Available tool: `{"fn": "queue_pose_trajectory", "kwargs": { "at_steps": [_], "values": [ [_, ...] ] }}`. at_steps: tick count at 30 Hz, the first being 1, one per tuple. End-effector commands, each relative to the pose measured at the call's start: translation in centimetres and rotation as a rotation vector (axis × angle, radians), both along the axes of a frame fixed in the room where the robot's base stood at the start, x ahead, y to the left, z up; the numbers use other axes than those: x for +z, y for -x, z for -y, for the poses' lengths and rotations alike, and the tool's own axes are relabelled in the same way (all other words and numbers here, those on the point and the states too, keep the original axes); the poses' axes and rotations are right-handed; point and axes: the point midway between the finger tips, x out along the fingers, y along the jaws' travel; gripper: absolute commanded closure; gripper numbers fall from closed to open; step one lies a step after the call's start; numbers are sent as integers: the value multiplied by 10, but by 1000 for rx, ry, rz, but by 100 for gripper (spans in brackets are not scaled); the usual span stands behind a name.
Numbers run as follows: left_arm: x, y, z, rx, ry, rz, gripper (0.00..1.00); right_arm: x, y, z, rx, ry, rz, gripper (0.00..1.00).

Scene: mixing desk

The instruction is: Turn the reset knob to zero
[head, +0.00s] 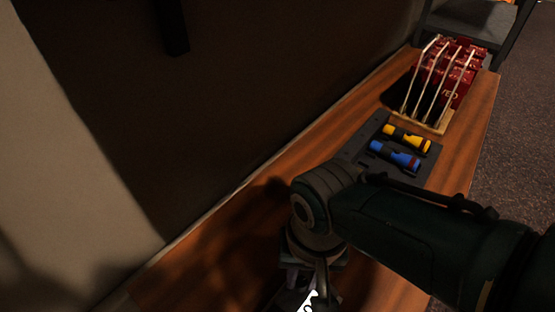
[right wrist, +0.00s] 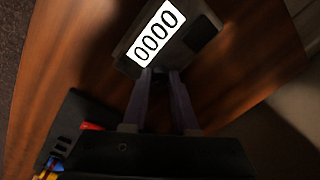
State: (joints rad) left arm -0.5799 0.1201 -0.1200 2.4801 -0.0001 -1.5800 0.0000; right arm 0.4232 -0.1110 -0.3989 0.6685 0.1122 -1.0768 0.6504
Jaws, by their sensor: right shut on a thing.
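A counter (right wrist: 198,18) with a dark casing lies on the wooden desk in the right wrist view. Its white display (right wrist: 156,32) reads 0000 in black digits. The display also shows at the bottom edge of the head view (head: 309,301), partly cut off. My right gripper (right wrist: 161,76) is at the counter's near side, shut on the reset knob, a small dark part mostly hidden between the fingertips. In the head view my right gripper (head: 312,284) is partly hidden by my own wrist and points down at the counter. My left gripper is not in view.
On the desk (head: 228,237), a dark tray (head: 374,133) holds a yellow flashlight (head: 406,138) and a blue flashlight (head: 395,156). Behind it a wooden rack (head: 428,124) with pale rods holds red items (head: 450,85). A wall runs along the desk's left side.

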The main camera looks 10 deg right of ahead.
Motion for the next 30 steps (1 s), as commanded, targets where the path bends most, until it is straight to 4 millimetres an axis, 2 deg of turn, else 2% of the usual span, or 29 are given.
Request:
{"fn": "queue_pose_trajectory", "kwargs": {
  "at_steps": [19, 20, 27, 30],
  "values": [
    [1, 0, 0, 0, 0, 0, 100, 0, -1, 0, -51, 0, 2, 100],
    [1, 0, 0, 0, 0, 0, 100, 0, -1, 0, -51, 0, 2, 71],
    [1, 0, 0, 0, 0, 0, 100, 0, 0, 0, -50, 1, 2, 44],
    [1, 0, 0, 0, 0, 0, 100, 0, 0, 0, -50, 0, 1, 44]
  ]
}}
